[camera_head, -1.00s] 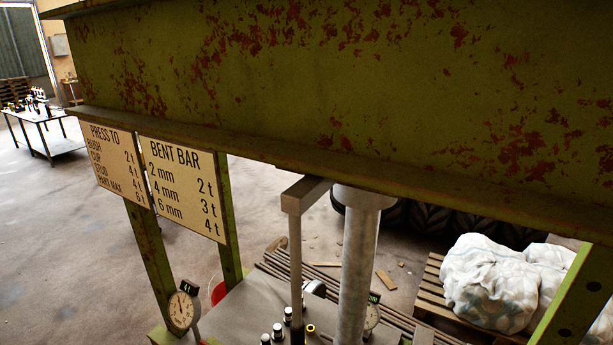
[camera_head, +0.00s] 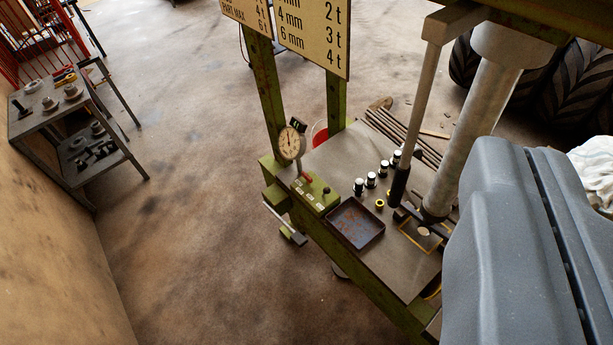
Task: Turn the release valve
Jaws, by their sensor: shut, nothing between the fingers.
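A green control block (camera_head: 318,196) with small pale labels sits on the press bed's near-left corner. A small red piece (camera_head: 307,177) stands at its back edge, beside the round dial gauge (camera_head: 291,143). A lever with a light grip (camera_head: 284,222) hangs off the left side of the press. I cannot tell which of these small parts is the release valve. My gripper's fingers are not in view. A large grey part of my own arm fills the lower right and hides the press bed's right side.
The press bed (camera_head: 345,160) holds a dark tray (camera_head: 356,223), several black-and-silver pieces (camera_head: 371,180) and the press ram (camera_head: 478,120). A sign board (camera_head: 312,38) hangs above. A workbench (camera_head: 37,115) stands at left by a wall. Open floor (camera_head: 200,200) lies between.

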